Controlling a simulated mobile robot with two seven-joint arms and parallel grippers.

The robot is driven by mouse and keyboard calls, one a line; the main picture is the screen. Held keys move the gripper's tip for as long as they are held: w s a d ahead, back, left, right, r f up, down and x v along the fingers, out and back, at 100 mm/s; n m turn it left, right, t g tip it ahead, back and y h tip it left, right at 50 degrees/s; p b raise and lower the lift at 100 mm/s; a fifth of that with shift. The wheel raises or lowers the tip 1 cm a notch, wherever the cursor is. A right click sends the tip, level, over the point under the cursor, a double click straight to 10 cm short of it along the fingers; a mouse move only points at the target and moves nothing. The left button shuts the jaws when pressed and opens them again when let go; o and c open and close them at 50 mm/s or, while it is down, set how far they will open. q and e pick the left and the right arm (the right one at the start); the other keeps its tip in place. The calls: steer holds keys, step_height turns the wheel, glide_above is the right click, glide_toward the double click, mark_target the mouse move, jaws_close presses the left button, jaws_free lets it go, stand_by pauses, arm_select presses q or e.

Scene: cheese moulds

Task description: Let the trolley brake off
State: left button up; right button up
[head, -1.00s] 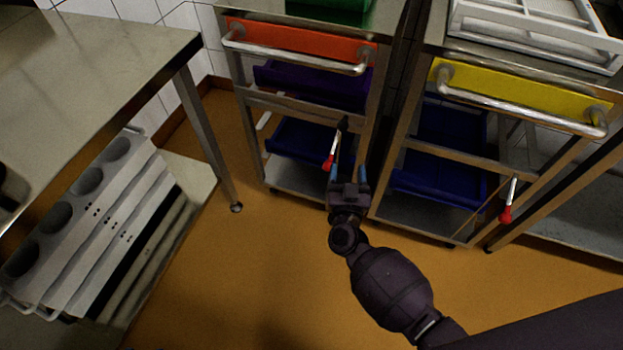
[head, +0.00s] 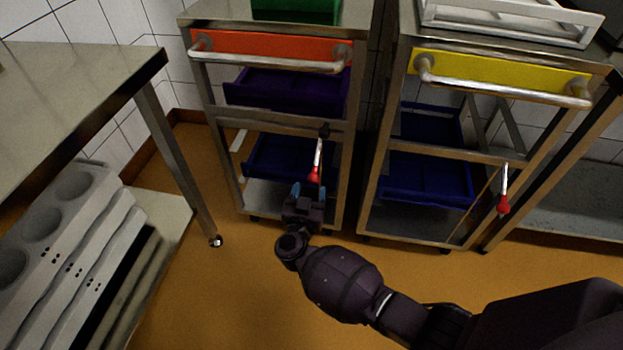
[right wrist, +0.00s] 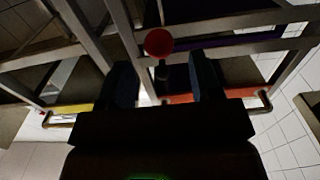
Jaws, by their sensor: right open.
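The trolley with the orange panel (head: 270,45) stands left of a similar trolley with a yellow panel (head: 500,75). Its brake lever (head: 318,155) is a pale bar with a red end, hanging down and tilted slightly left on the front right side. My right gripper (head: 309,191) is open just below and around the red end in the head view. In the right wrist view the red knob (right wrist: 158,42) shows between and beyond the two fingers (right wrist: 160,85). I cannot tell whether they touch it. My left gripper is not in view.
The yellow trolley has its own red-ended lever (head: 503,200). A steel table (head: 75,85) stands at the left, with grey moulds (head: 70,235) below it. Blue trays (head: 425,180) sit in the trolleys. The orange-brown floor (head: 230,290) in front is clear.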

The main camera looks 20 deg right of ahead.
mark_target(312, 183)
steer(key=x, duration=0.2)
steer(key=b+x, duration=0.1)
steer(key=shift+w+d+f, duration=0.2)
steer(key=shift+w+f, duration=0.05)
steer(key=shift+w, duration=0.05)
steer(key=shift+w+d+r, duration=0.2)
steer(key=shift+w+d, duration=0.15)
steer(key=shift+w, duration=0.2)
jaws_close()
